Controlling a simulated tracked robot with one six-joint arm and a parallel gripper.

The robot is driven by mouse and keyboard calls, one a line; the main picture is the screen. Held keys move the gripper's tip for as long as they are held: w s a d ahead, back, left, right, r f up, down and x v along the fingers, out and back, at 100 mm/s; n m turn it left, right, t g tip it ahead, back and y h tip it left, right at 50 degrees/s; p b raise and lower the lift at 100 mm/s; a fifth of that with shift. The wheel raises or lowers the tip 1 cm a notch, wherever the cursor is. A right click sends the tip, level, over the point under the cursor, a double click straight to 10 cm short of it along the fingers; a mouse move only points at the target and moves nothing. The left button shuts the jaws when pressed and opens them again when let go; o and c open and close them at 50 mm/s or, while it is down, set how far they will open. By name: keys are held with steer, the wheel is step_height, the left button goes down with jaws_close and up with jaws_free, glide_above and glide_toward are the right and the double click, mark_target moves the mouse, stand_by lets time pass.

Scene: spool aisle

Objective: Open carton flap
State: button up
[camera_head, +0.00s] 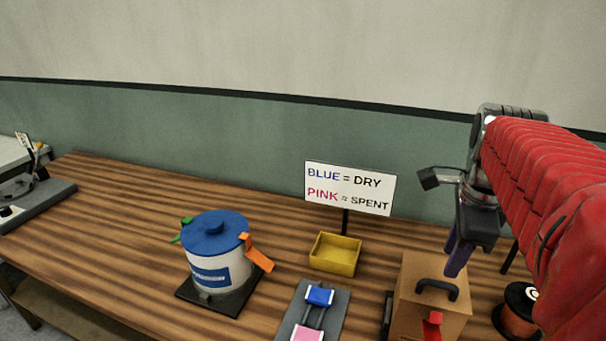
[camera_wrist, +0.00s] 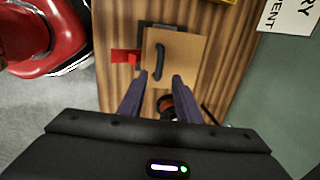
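A brown carton (camera_head: 405,315) stands near the front right of the wooden table. A black handle (camera_head: 437,287) sits on its top face, and a red tab (camera_head: 432,325) sticks out at its front. In the wrist view the carton (camera_wrist: 188,62) lies beyond my fingertips, with the handle (camera_wrist: 160,62) between and just beyond them and the red tab (camera_wrist: 124,57) to the left. My gripper (camera_wrist: 160,80) is open, with its two purple fingers apart and nothing between them. In the head view my gripper (camera_head: 455,262) hangs above the carton's right rear side. The carton looks closed.
An orange spool (camera_head: 518,299) stands right of the carton. A yellow bin (camera_head: 335,254), a sign (camera_head: 349,188) on a post and a grey tray (camera_head: 326,325) with blue and pink pieces are to the left. A blue-lidded drum (camera_head: 216,262) stands farther left.

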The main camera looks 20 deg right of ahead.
mark_target(439, 282)
steer(key=f, duration=0.2)
steer(key=w+f, duration=0.1)
steer(key=f, duration=0.2)
steer(key=d+f, duration=0.1)
steer(key=f, duration=0.2)
steer(key=shift+w, duration=0.15)
jaws_close()
stand_by(0.4)
steer(key=shift+a, duration=0.1)
